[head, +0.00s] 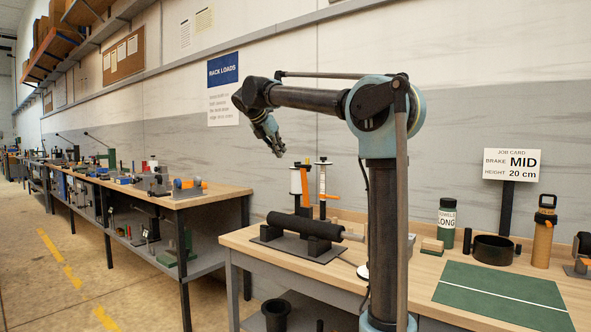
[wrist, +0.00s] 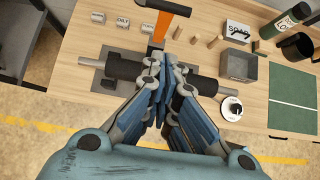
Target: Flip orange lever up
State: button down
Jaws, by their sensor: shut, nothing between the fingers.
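The orange lever (wrist: 161,26) is at the top middle of the wrist view, with a black crossbar handle (wrist: 166,6) at its end. In the head view, orange upright parts with black tops (head: 322,182) stand behind the black roller on the near bench; which is the lever is hard to tell at this size. My gripper (head: 279,149) hangs in the air above and left of them, pointing down. In the wrist view its fingers (wrist: 172,64) are together and empty, over the roller fixture. They appear apart from the lever, whose lower end is partly hidden behind them.
The black roller (head: 298,222) lies on a grey base on the bench. A grey bin (wrist: 235,76), small blocks (wrist: 122,25) and a white round dish (wrist: 231,108) surround it. A green mat (head: 490,291), bottles (head: 543,238) and a job card (head: 512,165) are at right.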

jog(key=w+d+f, duration=0.7)
jog(key=w, duration=0.1)
jog(key=shift+w, duration=0.25)
dwell(0.5)
